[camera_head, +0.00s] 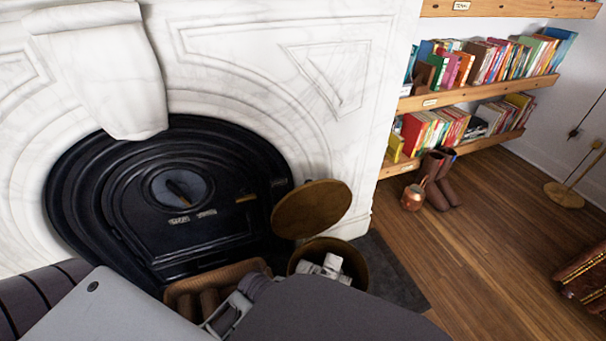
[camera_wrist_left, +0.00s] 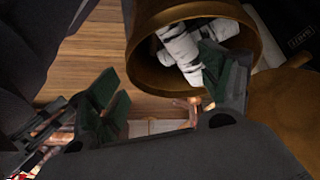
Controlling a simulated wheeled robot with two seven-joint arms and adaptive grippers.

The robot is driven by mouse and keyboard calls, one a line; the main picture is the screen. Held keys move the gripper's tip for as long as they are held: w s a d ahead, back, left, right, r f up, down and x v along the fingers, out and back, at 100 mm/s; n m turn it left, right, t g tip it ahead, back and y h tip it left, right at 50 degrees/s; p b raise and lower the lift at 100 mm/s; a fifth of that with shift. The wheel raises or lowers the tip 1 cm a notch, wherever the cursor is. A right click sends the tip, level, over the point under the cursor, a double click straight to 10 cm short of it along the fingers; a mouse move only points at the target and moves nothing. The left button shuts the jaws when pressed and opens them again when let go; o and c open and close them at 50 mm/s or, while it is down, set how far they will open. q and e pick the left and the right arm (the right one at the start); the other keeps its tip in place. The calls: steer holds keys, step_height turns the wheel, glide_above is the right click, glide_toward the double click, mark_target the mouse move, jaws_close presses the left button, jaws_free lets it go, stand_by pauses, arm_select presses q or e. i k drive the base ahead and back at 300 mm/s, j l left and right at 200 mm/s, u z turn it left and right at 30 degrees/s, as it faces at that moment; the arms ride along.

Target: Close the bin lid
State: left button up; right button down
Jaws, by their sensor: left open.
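The bin (camera_head: 361,252) is a round brass-coloured bucket beside the fireplace, holding white, dark-marked pieces like birch logs (camera_head: 330,268). Its round lid (camera_head: 312,208) stands open, tilted up at the bin's back left. In the left wrist view the bin (camera_wrist_left: 143,48) appears at the top with its mouth facing the camera, and part of the lid (camera_wrist_left: 285,115) shows at right. My left gripper (camera_wrist_left: 165,90) is open with dark green pads, nothing between them. One finger overlaps the bin's mouth; contact cannot be told. In the head view my arm covers the bin's lower front. My right gripper is not seen.
A black fireplace insert (camera_head: 120,190) in a white marble surround stands behind and left. A woven basket (camera_head: 178,291) sits left of the bin. Bookshelves (camera_head: 470,95), brown boots (camera_head: 438,190) and a copper pot (camera_head: 413,197) are at right. Wooden floor (camera_head: 480,250) is open there.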

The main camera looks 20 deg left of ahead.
mark_target(309, 210)
steer(key=l+u, duration=0.15)
steer(key=u, duration=0.25)
steer(key=i+l+u, duration=0.1)
steer(key=u, duration=0.25)
steer(key=l, duration=0.05)
